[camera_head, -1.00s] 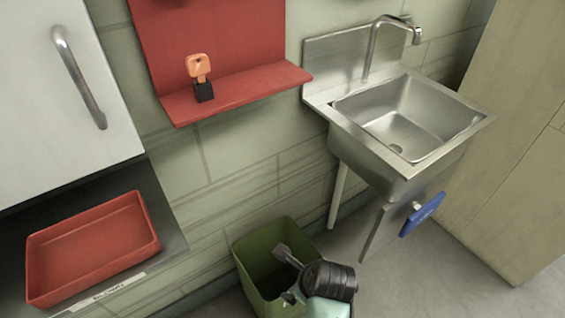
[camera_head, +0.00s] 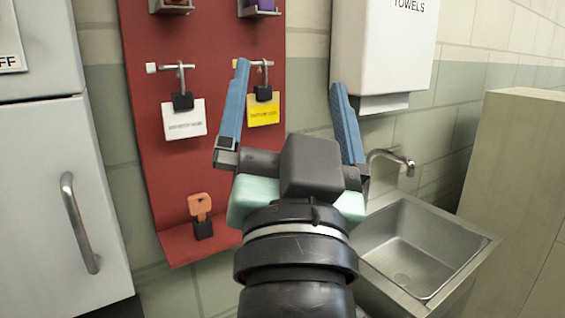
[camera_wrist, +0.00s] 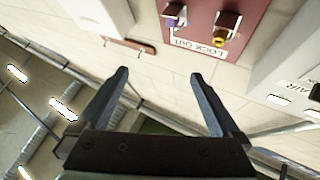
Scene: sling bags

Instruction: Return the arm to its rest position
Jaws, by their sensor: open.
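My gripper (camera_head: 290,85) is raised in the middle of the head view, with its two blue fingers spread wide and nothing between them. It stands in front of the red board (camera_head: 145,130) and the wall, and its left finger overlaps the board's right side. In the wrist view my gripper (camera_wrist: 163,75) also shows open and empty. Beyond the fingers there is wall, and the top of the red board with its lock-out sign (camera_wrist: 199,49) shows at the upper right.
A white and a yellow tag (camera_head: 263,112) hang from padlocks on the board. An orange key-like piece (camera_head: 200,207) stands on its shelf. A towel dispenser (camera_head: 382,45) and steel sink (camera_head: 410,250) are at right. A white cabinet (camera_head: 50,190) is at left.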

